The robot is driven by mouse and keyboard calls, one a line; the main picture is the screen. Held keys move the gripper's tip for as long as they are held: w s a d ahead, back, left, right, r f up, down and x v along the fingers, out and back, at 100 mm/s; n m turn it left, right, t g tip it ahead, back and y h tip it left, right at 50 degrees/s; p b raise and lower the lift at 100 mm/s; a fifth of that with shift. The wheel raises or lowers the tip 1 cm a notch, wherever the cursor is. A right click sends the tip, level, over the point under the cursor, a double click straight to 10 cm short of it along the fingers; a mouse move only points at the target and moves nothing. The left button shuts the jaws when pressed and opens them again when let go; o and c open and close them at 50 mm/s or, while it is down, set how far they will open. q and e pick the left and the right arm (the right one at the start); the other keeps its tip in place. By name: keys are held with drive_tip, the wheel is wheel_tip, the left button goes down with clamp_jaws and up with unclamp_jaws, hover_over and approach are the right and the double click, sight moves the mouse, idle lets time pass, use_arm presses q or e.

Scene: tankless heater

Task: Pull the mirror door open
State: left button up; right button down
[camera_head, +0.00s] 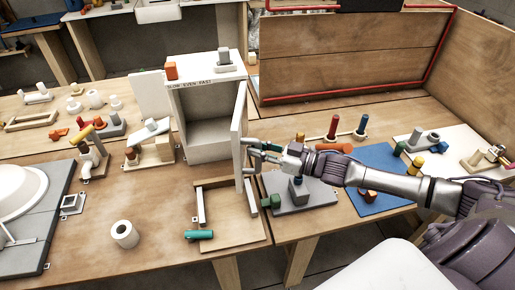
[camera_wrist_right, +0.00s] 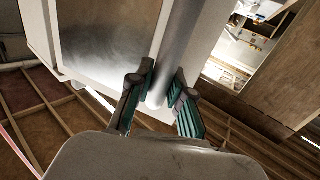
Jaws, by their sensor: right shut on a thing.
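The white cabinet (camera_head: 205,80) stands on the wooden table with its front open and its pale interior showing. Its right-hand door (camera_head: 238,125) is swung outward, seen nearly edge-on in the head view. In the right wrist view the reflective mirror face (camera_wrist_right: 105,38) of the door is on the left, with a grey upright bar handle (camera_wrist_right: 178,48) beside it. My right gripper (camera_head: 249,151) is at the door's near edge, shut on the handle. Its teal finger pads (camera_wrist_right: 163,90) lie on either side of the bar. My left gripper is not in view.
A wooden frame (camera_head: 262,228) lies in front of the cabinet, with a teal cylinder (camera_head: 199,234) at its front. A grey block plate (camera_head: 318,192) and a blue mat (camera_head: 382,165) lie under my right arm. A white panel (camera_head: 151,96) stands left of the cabinet.

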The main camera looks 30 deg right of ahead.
drive_tip(key=c, duration=1.1)
unclamp_jaws()
drive_tip(key=shift+o, duration=0.2)
drive_tip(key=shift+s+d, duration=0.1)
drive_tip(key=v, duration=1.1)
drive_tip(key=shift+s+d, duration=0.3)
